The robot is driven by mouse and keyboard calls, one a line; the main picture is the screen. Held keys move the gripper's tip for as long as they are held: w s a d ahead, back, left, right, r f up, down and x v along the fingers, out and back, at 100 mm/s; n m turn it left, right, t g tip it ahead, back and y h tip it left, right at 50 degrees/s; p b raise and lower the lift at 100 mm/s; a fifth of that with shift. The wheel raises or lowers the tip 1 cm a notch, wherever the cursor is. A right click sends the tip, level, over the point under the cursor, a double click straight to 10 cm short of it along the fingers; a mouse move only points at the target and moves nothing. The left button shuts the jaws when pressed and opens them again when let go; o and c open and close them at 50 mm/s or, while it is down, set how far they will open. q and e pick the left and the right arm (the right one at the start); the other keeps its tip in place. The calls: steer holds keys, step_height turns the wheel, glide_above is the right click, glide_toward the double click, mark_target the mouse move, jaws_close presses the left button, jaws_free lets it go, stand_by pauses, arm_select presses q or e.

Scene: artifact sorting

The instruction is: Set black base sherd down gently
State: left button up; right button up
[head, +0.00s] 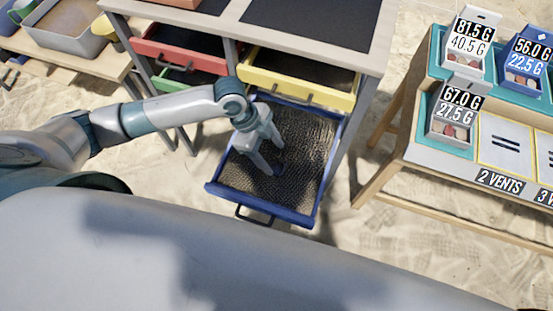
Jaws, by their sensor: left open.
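My left gripper (272,160) reaches down into the open blue drawer (262,205), its fingers apart and close over the dark, ribbed lining. A small dark piece (279,168), likely the black base sherd, shows at the fingertips. It seems to lie on the lining, but it is too small and shaded to tell its shape or whether a finger touches it. My right gripper is not in view.
The drawer unit has a yellow drawer (296,92) above the blue one, with red (180,50) and green (190,80) drawers to the left. Sandy ground lies between.

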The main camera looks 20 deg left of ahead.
arm_select(q)
steer(key=v, duration=0.6)
steer(key=shift+r, duration=0.15)
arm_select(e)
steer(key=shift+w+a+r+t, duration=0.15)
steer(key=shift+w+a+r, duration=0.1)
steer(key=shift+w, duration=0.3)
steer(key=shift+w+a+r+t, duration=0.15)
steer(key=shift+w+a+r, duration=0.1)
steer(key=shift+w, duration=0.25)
arm_select(q)
steer(key=shift+a, duration=0.1)
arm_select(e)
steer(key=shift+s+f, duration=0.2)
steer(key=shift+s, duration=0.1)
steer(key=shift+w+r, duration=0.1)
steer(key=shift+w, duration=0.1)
